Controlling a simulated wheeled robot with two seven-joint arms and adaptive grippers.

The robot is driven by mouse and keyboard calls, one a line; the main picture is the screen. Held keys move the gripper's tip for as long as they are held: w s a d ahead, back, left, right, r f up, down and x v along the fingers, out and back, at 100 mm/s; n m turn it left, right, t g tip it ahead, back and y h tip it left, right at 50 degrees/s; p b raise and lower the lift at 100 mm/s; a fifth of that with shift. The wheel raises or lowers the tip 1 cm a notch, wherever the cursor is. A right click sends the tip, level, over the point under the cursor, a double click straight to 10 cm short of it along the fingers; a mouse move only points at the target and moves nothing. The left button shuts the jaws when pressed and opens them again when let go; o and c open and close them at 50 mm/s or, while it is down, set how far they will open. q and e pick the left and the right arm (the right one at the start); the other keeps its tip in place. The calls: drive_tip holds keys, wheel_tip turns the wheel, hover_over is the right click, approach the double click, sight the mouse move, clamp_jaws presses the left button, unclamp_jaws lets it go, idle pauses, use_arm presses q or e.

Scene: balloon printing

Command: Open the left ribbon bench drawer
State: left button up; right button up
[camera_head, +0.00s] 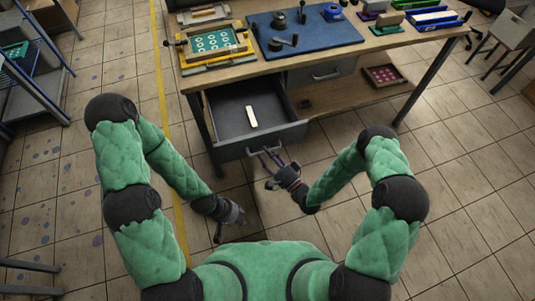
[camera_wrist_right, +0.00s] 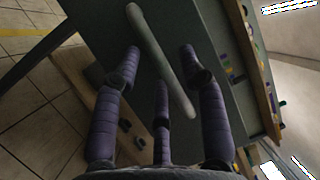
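The left bench drawer (camera_head: 232,121) is grey and stands pulled well out from under the bench, showing its inside. A small cream-coloured bar (camera_head: 251,117) lies in it. Its pale handle (camera_head: 267,150) is on the front panel; the handle (camera_wrist_right: 158,55) crosses the right wrist view as a slanted bar. My right gripper (camera_head: 270,160) is at this handle. In the right wrist view its purple fingers (camera_wrist_right: 160,50) are spread on both sides of the handle, with gaps showing. My left gripper (camera_head: 233,222) is open and empty, low over the floor, left of the drawer.
The wooden bench top (camera_head: 270,78) carries a yellow-framed printing screen (camera_head: 213,44), a blue mat (camera_head: 335,36) with metal parts, and coloured blocks. A second drawer (camera_head: 318,73) to the right is shut. A red tray (camera_head: 383,76) sits on the lower shelf (camera_head: 345,92).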

drive_tip(key=v, duration=1.2)
idle(0.3)
drive_tip(key=shift+f, duration=0.1)
idle(0.4)
wheel_tip(320, 180, down, 9)
drive_tip(key=w+n+g+h, duration=0.1)
drive_tip(key=n+g+h, duration=0.45)
drive_tip(key=g, duration=0.25)
drive_tip(key=s+n+g+h, duration=0.1)
drive_tip(key=s+g+h, duration=0.2)
drive_tip(key=s+g, duration=0.4)
drive_tip(key=s, duration=0.4)
drive_tip(key=shift+s+d, duration=0.25)
drive_tip(key=shift+d, duration=0.1)
